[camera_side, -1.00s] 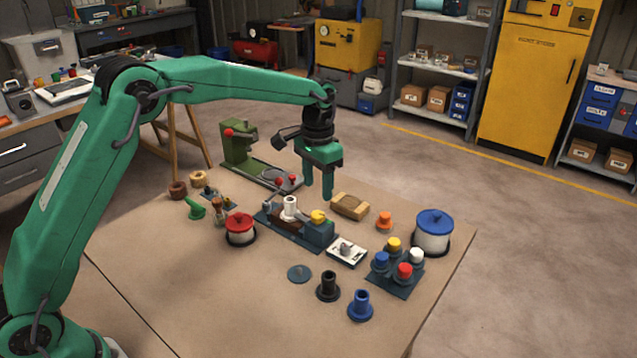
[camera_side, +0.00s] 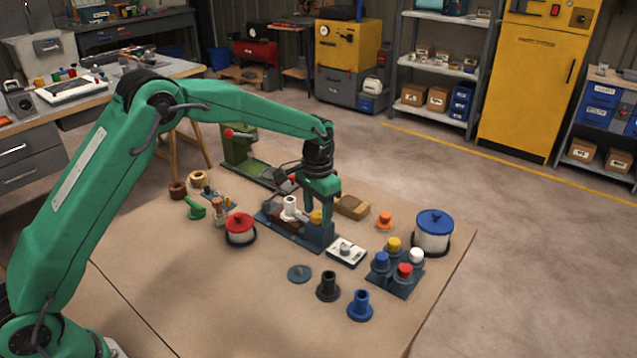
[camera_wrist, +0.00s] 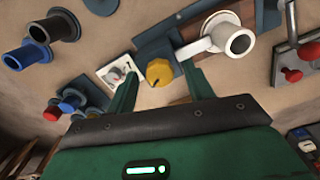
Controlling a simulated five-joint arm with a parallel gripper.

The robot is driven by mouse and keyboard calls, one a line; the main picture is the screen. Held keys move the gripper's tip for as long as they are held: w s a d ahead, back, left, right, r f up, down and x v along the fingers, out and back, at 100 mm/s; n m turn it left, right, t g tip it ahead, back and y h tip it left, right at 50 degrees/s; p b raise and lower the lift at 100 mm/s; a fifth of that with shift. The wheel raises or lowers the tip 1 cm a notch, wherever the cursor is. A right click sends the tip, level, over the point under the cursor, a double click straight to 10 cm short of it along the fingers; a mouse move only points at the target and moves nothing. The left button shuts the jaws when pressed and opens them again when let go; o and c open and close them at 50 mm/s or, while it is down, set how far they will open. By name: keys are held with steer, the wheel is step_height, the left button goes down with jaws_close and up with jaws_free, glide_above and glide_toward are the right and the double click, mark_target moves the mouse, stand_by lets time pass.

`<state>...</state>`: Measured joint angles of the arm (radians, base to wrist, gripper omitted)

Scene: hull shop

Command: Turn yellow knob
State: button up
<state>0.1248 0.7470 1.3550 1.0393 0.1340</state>
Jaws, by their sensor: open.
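The yellow knob (camera_side: 316,216) sits on the dark blue fixture (camera_side: 318,236), near its right end. My gripper (camera_side: 325,217) points down at the knob, and one green finger partly covers it in the side view. In the wrist view the knob (camera_wrist: 158,72), with a dark mark on its face, appears between my two open fingers (camera_wrist: 161,76). A gap shows on each side of it. I cannot tell whether the fingertips are level with the knob or still above it.
A white upright part (camera_side: 289,207) stands on the same fixture, left of the knob. A white dial plate (camera_side: 346,252) lies to the right. A wooden block (camera_side: 351,206) is behind. Several capped pegs stand on a plate at right. The front left tabletop is clear.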

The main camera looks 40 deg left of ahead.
steer(key=c, duration=1)
steer(key=shift+o, duration=0.2)
